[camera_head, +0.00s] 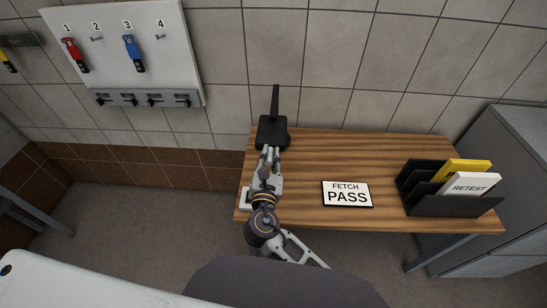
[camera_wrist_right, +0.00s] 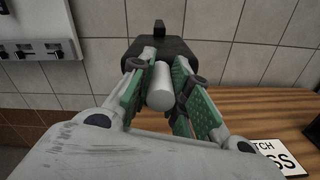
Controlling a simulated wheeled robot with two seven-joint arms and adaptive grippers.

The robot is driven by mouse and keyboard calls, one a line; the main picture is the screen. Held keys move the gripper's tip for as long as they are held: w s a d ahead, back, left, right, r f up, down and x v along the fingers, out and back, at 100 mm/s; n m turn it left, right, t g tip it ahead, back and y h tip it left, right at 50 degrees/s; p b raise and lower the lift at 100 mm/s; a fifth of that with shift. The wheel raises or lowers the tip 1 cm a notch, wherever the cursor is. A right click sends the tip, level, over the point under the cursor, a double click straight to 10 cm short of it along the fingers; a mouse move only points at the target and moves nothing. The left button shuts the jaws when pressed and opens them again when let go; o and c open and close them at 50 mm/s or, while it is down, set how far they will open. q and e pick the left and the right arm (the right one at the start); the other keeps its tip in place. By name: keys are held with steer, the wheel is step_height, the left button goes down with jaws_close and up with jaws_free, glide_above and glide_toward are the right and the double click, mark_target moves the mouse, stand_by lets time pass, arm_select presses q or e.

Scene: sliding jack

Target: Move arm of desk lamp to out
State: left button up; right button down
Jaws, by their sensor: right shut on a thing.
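The desk lamp's dark part (camera_head: 272,131), a black block with a thin upright bar, stands at the back left of the wooden desk. In the right wrist view it shows as a dark shape (camera_wrist_right: 160,48) beyond the fingers. My right gripper (camera_head: 270,157) is just in front of it, above the desk's left side. In the wrist view its green-padded fingers (camera_wrist_right: 161,80) are shut on a white cylinder (camera_wrist_right: 160,88), which seems to be part of the lamp's arm. The lamp's lower parts are mostly hidden by my gripper and arm. My left gripper is not in view.
The wooden desk (camera_head: 400,145) carries a "FETCH PASS" card (camera_head: 347,194) and a black file holder (camera_head: 428,202) at right. A grey cabinet (camera_head: 510,160) stands beside it. A white board (camera_head: 115,25) with numbered hooks hangs on the tiled wall.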

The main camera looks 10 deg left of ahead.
steer(key=shift+a+r, duration=0.2)
steer(key=shift+r, duration=0.1)
steer(key=c, duration=1.6)
jaws_free()
steer(key=shift+a, duration=0.1)
steer(key=o, duration=0.3)
steer(key=shift+a+f, duration=0.1)
steer(key=shift+f, duration=0.05)
steer(key=shift+r, duration=5)
